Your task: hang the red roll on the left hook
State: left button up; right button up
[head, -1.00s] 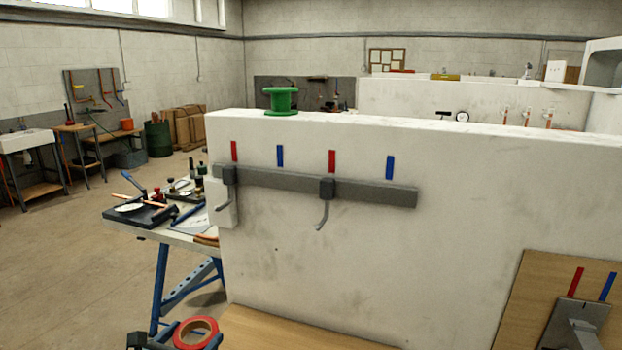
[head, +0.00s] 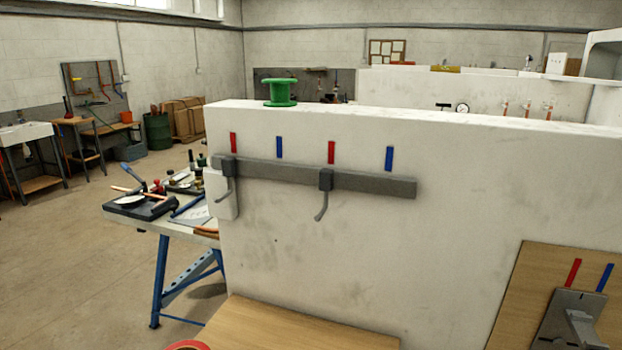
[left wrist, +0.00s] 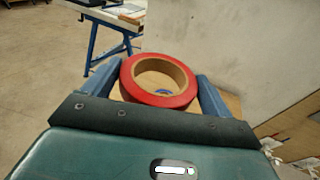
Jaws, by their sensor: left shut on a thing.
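The red roll (left wrist: 160,97), a ring of red tape with a brown core, sits between the blue fingers of my left gripper (left wrist: 162,84) in the left wrist view. The gripper is shut on it. In the head view only the top rim of the red roll (head: 187,346) shows at the bottom edge. The left hook (head: 226,186) hangs from a grey rail (head: 280,178) on the pale wall, near its left end, and looks empty. A second hook (head: 322,197) hangs to its right, also empty. My right gripper is not in view.
A green spool (head: 281,92) stands on the wall top. A wooden shelf (head: 290,328) lies below the rail. A wooden board (head: 510,290) with a grey bracket (head: 575,325) is at lower right. A cluttered workbench (head: 180,232) stands left of the wall.

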aim_at(188, 343)
pick_arm(q)
jog(key=shift+s+d+r, duration=0.15)
jog(key=shift+s+r, duration=0.05)
jog(key=shift+s, duration=0.5)
jog(key=shift+m+h, duration=0.6)
jog(key=shift+h, duration=0.1)
jog(key=w+f, duration=0.1)
jog(key=w, duration=0.2)
jog(key=w+a+f, duration=0.1)
jog(key=w, duration=0.2)
jog(key=w+a, duration=0.1)
jog(key=w, duration=0.2)
jog(key=shift+f, duration=0.4)
jog(key=w+a+f+m+g+h, duration=0.1)
jog(key=w+a+f+h, duration=0.3)
jog(key=w+f, duration=0.5)
jog(key=shift+w+a+m, duration=0.45)
jog(key=shift+w+m, duration=0.45)
jog(key=shift+w, duration=0.05)
